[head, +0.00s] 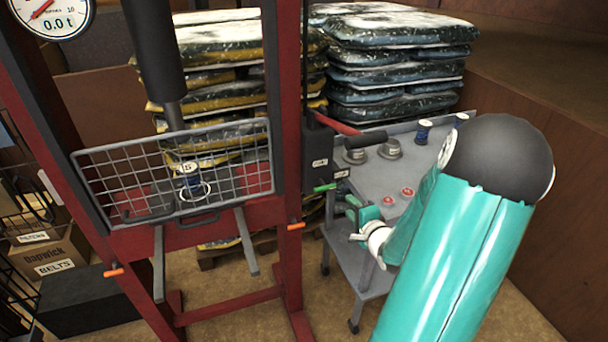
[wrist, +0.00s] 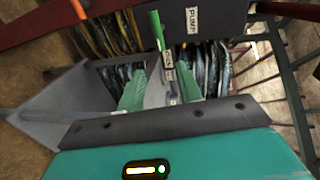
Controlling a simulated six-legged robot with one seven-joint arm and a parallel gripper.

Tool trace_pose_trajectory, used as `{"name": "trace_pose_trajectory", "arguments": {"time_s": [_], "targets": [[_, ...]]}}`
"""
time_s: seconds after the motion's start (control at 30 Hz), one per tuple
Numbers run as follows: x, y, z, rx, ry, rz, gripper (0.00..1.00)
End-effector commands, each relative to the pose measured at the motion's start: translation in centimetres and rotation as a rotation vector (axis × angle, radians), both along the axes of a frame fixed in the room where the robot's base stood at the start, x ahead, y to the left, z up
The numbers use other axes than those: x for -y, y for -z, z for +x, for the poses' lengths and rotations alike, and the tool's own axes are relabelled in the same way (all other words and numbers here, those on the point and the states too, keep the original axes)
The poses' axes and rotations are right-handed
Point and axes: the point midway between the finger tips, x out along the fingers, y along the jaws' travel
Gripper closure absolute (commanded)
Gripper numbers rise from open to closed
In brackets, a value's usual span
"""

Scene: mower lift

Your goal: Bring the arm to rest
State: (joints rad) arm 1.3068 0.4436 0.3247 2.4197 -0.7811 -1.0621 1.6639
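My teal arm (head: 450,260) reaches from the lower right over the grey cart, bent at a dark joint. My gripper (head: 358,213) is beside the press's right post, just below and right of the pump. In the wrist view, its two green fingers (wrist: 161,90) stand apart with no object seen between them. A small green handle (head: 325,187) sticks out under the black pump box (head: 318,160); it also shows in the wrist view (wrist: 157,30), beyond the fingers. The gripper looks clear of the handle, though the exact distance is hard to tell.
The red press (head: 283,150) has a mesh guard (head: 240,165) with a blue-and-white part behind it. The gauge (head: 52,14) reads 0.0 t. Stacked bags (head: 390,75) stand behind.

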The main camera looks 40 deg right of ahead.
Motion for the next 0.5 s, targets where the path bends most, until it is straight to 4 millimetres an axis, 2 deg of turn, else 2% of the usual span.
{"name": "trace_pose_trajectory", "arguments": {"time_s": [0.27,0.37,0.5], "targets": [[-0.2,-0.2,0.3,-0.022,-0.006,-0.023,0.65],[-1.2,-0.9,1.4,-0.100,-0.028,-0.107,0.65],[-3.6,-2.7,3.3,-0.295,-0.082,-0.313,0.65]]}}
